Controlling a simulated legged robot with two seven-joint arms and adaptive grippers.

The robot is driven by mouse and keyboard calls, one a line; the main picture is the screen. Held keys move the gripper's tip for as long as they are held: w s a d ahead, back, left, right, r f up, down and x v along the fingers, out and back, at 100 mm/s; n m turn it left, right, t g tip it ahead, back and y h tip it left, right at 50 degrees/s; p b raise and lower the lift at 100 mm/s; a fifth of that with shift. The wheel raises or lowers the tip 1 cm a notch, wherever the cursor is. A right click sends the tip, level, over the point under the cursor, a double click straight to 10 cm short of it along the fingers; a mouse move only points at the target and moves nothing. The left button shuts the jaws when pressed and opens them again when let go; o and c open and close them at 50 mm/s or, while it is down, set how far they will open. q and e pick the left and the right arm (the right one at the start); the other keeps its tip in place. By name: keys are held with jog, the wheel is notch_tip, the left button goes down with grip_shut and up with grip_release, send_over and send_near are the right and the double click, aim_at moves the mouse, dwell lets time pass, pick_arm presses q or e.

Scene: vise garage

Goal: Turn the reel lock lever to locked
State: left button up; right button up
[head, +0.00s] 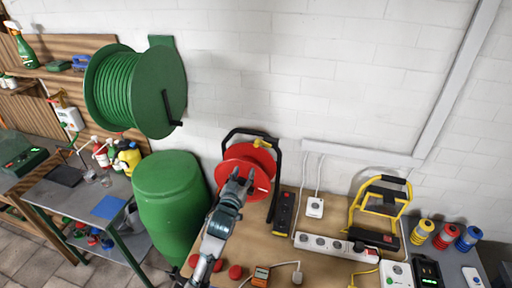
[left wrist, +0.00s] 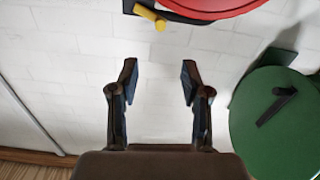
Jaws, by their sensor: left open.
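A red cable reel (head: 246,160) stands in a black frame on the workbench, against the white wall. A small yellow lever (head: 258,143) sits at the top of the reel's frame. In the left wrist view the yellow lever (left wrist: 150,17) and the edge of the red reel (left wrist: 205,8) show at the top. My left gripper (head: 238,178) is in front of the reel and hides part of its lower face. In the wrist view its fingers (left wrist: 159,75) are apart, with nothing between them, and the lever lies beyond the fingertips. My right gripper is not in view.
A green hose reel (head: 130,92) with a black crank hangs on the wall at left, above a green barrel (head: 172,205). Power strips (head: 335,247), a yellow work lamp (head: 380,205) and coloured cylinders (head: 444,235) crowd the bench (head: 290,268) right of the reel.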

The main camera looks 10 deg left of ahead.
aim_at(256, 146)
pick_arm(q)
jog(key=w, duration=1.1)
jog(key=w+p, duration=0.1)
jog(key=w, duration=0.4)
jog(key=shift+w+d+f, duration=0.1)
jog(key=shift+w+d, duration=0.2)
grip_shut()
